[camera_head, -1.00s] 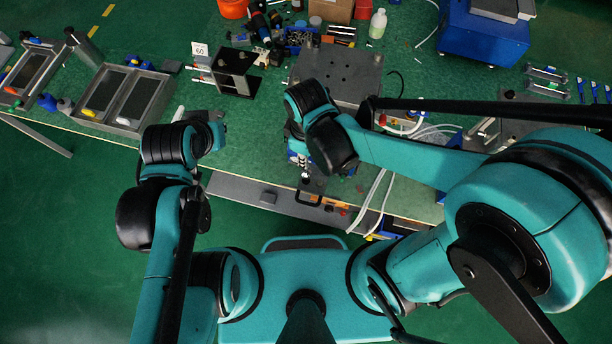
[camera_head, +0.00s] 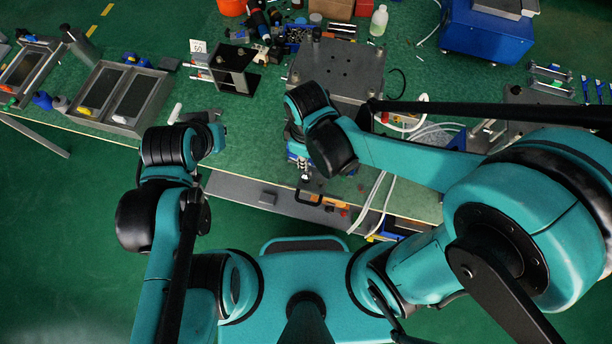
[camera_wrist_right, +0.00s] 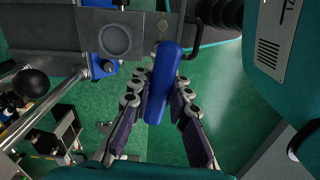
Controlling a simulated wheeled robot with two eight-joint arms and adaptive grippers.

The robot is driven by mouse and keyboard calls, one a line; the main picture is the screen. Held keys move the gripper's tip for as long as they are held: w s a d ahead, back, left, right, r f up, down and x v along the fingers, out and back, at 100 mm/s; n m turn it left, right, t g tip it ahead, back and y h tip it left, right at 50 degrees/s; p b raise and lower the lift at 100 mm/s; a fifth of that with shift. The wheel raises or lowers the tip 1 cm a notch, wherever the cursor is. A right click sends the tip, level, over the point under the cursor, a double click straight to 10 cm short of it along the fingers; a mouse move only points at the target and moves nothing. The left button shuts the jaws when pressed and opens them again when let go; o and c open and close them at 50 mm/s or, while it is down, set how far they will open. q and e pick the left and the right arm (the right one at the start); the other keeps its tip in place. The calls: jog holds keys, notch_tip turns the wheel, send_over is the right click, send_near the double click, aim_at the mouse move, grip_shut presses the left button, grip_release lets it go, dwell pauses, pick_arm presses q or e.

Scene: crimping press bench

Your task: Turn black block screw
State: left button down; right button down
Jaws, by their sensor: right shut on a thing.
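A black block (camera_head: 236,69) shaped like an open frame stands on the green bench in the head view, left of the grey metal plate. Small rods with red and white ends stick out of its left side. My right gripper (camera_wrist_right: 160,98) is shut on a blue handle (camera_wrist_right: 157,85) in the right wrist view. In the head view my right arm hides most of that gripper, in front of the grey plate. My left wrist is near the bench's front edge, below the black block and apart from it. The left fingers cannot be made out.
A grey plate machine (camera_head: 336,70) stands right of the black block. Grey trays (camera_head: 120,97) lie at the left. A white bottle (camera_head: 379,20) and a blue machine (camera_head: 484,32) stand at the back. Cables hang over the front edge. A black ball knob (camera_wrist_right: 31,83) is left of my right gripper.

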jog(key=shift+f+b, duration=0.9)
jog(key=shift+f, duration=0.2)
jog(key=m+b, duration=0.1)
jog(key=m, duration=1.1)
jog(key=shift+m+b, duration=0.3)
jog(key=shift+b, duration=0.05)
jog(key=shift+n, duration=1.1)
jog(key=shift+r, duration=0.15)
